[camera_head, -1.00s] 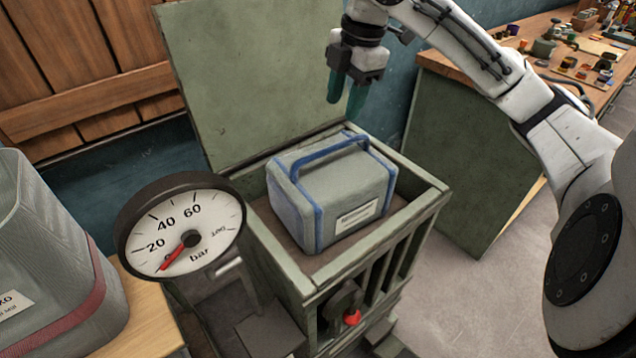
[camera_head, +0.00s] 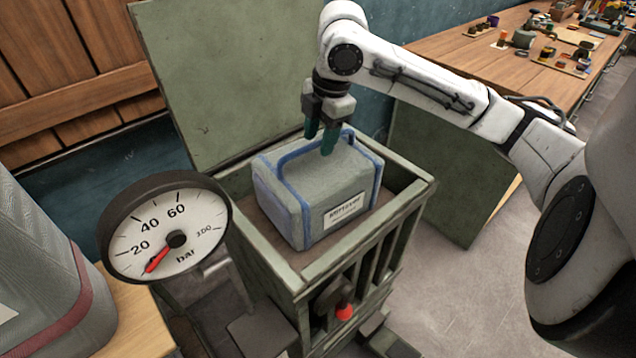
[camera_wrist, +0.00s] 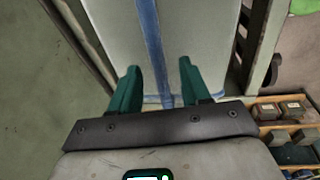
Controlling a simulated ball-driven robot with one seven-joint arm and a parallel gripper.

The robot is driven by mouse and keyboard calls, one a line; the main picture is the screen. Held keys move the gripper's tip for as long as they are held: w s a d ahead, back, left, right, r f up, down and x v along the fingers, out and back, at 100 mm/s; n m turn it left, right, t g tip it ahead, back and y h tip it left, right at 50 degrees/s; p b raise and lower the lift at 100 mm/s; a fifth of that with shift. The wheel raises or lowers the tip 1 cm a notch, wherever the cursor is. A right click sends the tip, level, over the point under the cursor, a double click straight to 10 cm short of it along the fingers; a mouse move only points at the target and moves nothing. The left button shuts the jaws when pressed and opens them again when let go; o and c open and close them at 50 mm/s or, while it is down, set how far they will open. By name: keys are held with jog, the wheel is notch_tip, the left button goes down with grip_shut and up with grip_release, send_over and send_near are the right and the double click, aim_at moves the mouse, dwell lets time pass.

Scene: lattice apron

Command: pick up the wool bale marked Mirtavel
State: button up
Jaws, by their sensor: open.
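The wool bale (camera_head: 326,188) is a grey block with blue edging, a blue handle strap on top and a white label on its front; the lettering is too blurred to read surely. It sits upright inside an open green slatted crate (camera_head: 408,207). My gripper (camera_head: 318,146) points down over the top of the bale, at the handle strap, its green fingers apart with nothing held. In the wrist view the bale (camera_wrist: 205,40) lies beyond my fingers, and a blue strap (camera_wrist: 152,50) runs between them. Whether the fingers touch the strap, I cannot tell.
A green panel (camera_head: 222,85) stands upright behind the crate. A pressure gauge (camera_head: 165,228) and a red-knobbed lever (camera_head: 344,312) are at the crate's front. A grey ribbed container (camera_head: 40,255) stands left. A workbench (camera_head: 465,48) with small items is back right.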

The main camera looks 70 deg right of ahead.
grip_shut()
dwell(0.3)
dwell(1.0)
jog(key=shift+r, duration=0.1)
